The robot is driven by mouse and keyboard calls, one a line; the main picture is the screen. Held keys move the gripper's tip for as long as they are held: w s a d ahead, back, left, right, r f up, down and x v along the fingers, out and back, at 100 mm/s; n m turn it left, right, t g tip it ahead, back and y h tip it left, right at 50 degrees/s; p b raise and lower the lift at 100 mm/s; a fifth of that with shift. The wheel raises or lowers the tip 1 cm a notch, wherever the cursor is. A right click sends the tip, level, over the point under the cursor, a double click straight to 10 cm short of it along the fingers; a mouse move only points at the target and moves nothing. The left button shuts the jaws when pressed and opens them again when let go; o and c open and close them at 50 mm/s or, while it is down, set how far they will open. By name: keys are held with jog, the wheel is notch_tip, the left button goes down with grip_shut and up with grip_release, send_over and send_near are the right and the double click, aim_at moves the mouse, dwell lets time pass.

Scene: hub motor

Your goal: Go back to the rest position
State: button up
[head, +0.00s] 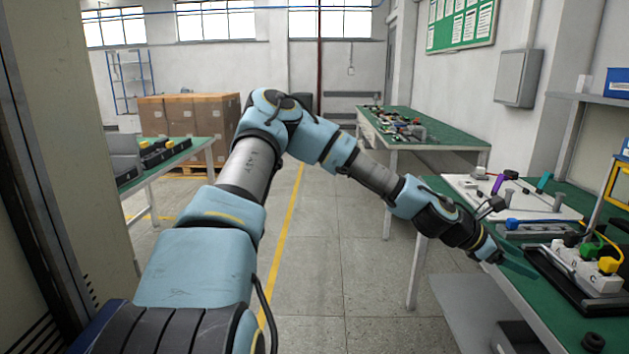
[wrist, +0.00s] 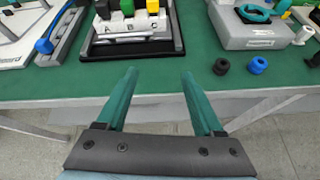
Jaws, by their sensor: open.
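My gripper (head: 512,262) is at the end of my arm, stretched out to the right in the head view, by the near edge of the green workbench (head: 553,317). In the wrist view my gripper (wrist: 158,88) shows two teal fingers spread apart with nothing between them. The fingertips point at the bench's front edge, below a white block marked A, B, C (wrist: 132,27).
The white block sits in a black tray (wrist: 150,50) with black, green and yellow pieces on it. A grey case (wrist: 245,30) and black and blue rings (wrist: 258,65) lie to its right. Another bench (head: 440,140) stands behind. The aisle floor (head: 340,240) is clear.

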jog(key=w+a+f+m+y, duration=0.1)
jog(key=a+f+m+y, duration=0.2)
jog(key=a, duration=0.6)
jog(key=w+a+f+m+t+y, duration=0.1)
jog(key=a+m+y, duration=0.25)
jog(key=a, duration=0.45)
jog(key=w+a+f+m+y, duration=0.1)
jog(key=a+f+m+y, duration=0.1)
jog(key=a+m, duration=0.5)
jog(key=s+a+r+m+y, duration=0.1)
jog(key=a+r, duration=0.2)
jog(key=a, duration=0.6)
jog(key=s+a+r+m+t+y, duration=0.1)
jog(key=s+a+r, duration=0.1)
jog(key=a, duration=0.7)
jog(key=s+a+r+m+y, duration=0.1)
jog(key=a+r, duration=0.3)
jog(key=a, duration=0.4)
jog(key=shift+s+a+r+t+y, duration=0.3)
jog(key=shift+s+a+y, duration=0.15)
jog(key=shift+s, duration=0.15)
jog(key=shift+d, duration=0.1)
jog(key=shift+c, duration=0.4)
